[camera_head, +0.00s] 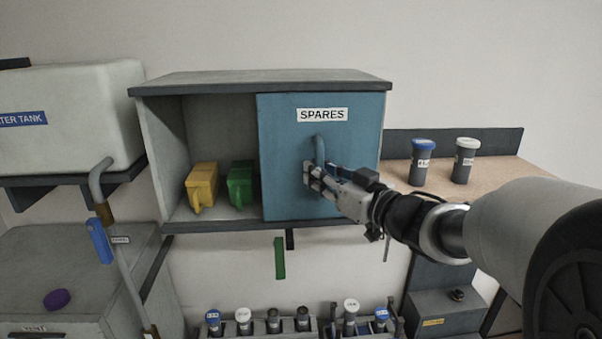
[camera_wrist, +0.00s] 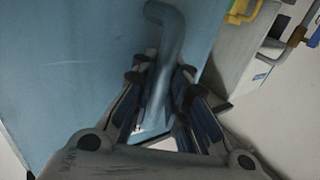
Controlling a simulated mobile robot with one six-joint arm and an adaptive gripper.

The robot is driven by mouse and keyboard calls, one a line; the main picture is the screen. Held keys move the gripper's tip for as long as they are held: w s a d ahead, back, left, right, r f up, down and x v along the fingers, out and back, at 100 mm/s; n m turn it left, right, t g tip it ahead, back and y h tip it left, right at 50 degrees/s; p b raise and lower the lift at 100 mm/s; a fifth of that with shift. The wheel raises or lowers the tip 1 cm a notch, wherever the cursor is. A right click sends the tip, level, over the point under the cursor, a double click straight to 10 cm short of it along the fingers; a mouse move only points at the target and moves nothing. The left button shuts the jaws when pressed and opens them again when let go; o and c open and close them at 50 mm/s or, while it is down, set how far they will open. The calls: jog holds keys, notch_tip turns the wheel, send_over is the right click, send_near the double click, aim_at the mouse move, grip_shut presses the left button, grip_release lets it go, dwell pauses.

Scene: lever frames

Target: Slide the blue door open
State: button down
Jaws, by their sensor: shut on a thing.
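The blue door (camera_head: 285,161) labelled SPARES covers the right half of a grey cabinet (camera_head: 262,77). The cabinet's left half is uncovered. The door's blue bar handle (camera_head: 319,150) stands upright near the middle of the door. My gripper (camera_head: 312,176) reaches in from the right and is shut on the handle's lower part. In the wrist view, the handle (camera_wrist: 163,70) runs between the two fingers (camera_wrist: 165,105), its bent top end clear of them. The blue door (camera_wrist: 75,65) fills the left of that view.
A yellow bin (camera_head: 202,184) and a green bin (camera_head: 240,184) stand in the uncovered half. A grey pipe with a blue lever (camera_head: 99,240) stands at left. Capped containers (camera_head: 422,163) are on the right shelf. Below are a green hanging tab (camera_head: 280,258) and a rack of several containers.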

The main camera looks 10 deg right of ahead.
jog(key=c, duration=1.8)
grip_release()
jog(key=shift+s, duration=0.1)
jog(key=shift+c, duration=0.2)
jog(key=v, duration=1.2)
jog(key=shift+a, duration=0.1)
